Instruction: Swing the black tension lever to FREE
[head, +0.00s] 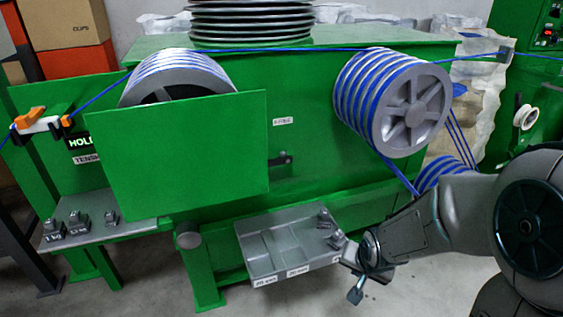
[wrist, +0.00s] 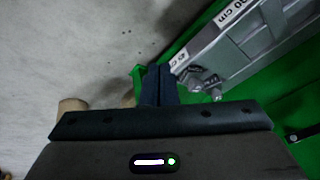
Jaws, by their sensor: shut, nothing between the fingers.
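A small black lever (head: 280,160) sits low on the green machine's front, right of the green panel, below a small white label (head: 283,121) too small to read surely. It may be the tension lever; its left part runs close to the panel edge. A HOLD sign (head: 84,142) and a partly hidden TENS... plate (head: 88,159) show left of the panel. My gripper (head: 355,295) is low in front of the machine, right of the grey tray and well apart from the lever. In the wrist view its dark fingers (wrist: 160,78) are together and empty.
The grey tray (head: 262,258) with small metal pieces is beside my gripper and shows in the wrist view (wrist: 228,55). Blue cable runs over a left pulley (head: 178,75) and a right pulley (head: 410,105). Weights (head: 78,222) stand on a left shelf.

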